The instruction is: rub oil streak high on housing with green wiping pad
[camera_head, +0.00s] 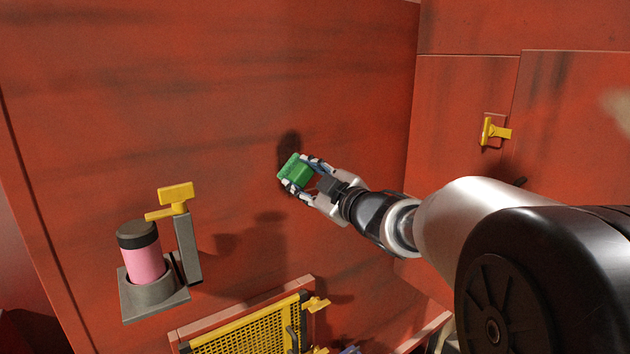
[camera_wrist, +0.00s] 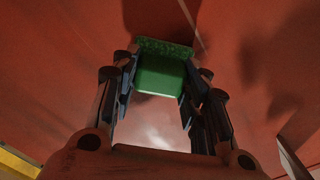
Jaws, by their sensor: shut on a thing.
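The green wiping pad (camera_head: 295,170) is held between the fingers of my gripper (camera_head: 310,176), close in front of the red housing (camera_head: 220,110). In the wrist view the green pad (camera_wrist: 162,72) sits between the two fingers (camera_wrist: 160,88), with its rough darker face toward the housing. I cannot tell whether the pad touches the wall. Dark smudges run across the upper housing; a dark patch (camera_head: 289,145) shows just above the pad, and I cannot tell whether it is streak or shadow.
A pink cylinder (camera_head: 144,262) with a dark cap stands in a grey holder at the lower left, beside a yellow lever (camera_head: 174,200). A yellow mesh panel (camera_head: 245,330) is at the bottom. A yellow latch (camera_head: 494,132) is on the right wall.

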